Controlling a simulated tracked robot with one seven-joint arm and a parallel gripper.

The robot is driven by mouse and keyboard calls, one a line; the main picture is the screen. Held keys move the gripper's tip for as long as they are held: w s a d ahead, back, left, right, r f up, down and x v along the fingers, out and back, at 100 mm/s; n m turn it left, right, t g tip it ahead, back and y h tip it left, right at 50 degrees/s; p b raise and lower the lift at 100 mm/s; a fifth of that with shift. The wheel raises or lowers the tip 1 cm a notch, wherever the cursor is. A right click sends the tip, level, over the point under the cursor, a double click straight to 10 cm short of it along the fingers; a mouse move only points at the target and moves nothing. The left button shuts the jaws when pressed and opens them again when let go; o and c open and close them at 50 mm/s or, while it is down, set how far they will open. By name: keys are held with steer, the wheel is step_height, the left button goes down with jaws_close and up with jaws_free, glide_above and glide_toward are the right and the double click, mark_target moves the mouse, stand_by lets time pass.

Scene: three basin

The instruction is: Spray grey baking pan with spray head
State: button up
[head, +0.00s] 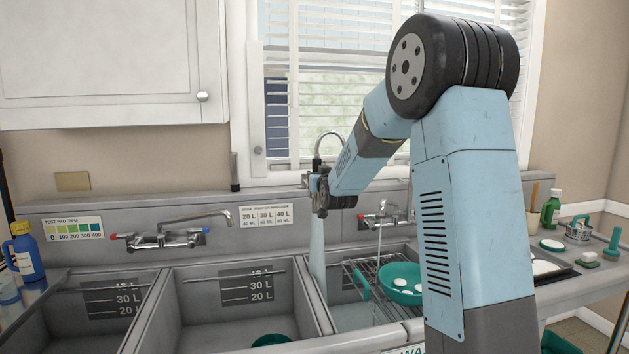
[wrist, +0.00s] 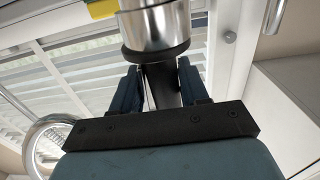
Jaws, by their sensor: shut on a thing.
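My gripper (head: 321,196) is shut on the spray head, up near the window above the divider between the middle and right basins. In the wrist view the spray head (wrist: 155,28) is a shiny metal cylinder with a black neck, and the fingers of my gripper (wrist: 162,88) close around that neck. A pale stream of water (head: 317,245) falls straight down from it at the divider. A dark grey baking pan (head: 563,275) with something white in it lies on the right counter, away from the stream. My arm hides its left part.
The right basin holds a wire rack (head: 352,276) and a teal bowl (head: 404,271) with white pieces. Taps (head: 160,240) stand at the back wall. A green bottle (head: 551,208) and a caddy (head: 578,232) stand on the right counter. The middle basin (head: 235,305) is mostly empty.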

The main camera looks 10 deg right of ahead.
steer(key=shift+r, duration=0.15)
steer(key=shift+r, duration=1.4)
steer(key=shift+r, duration=3)
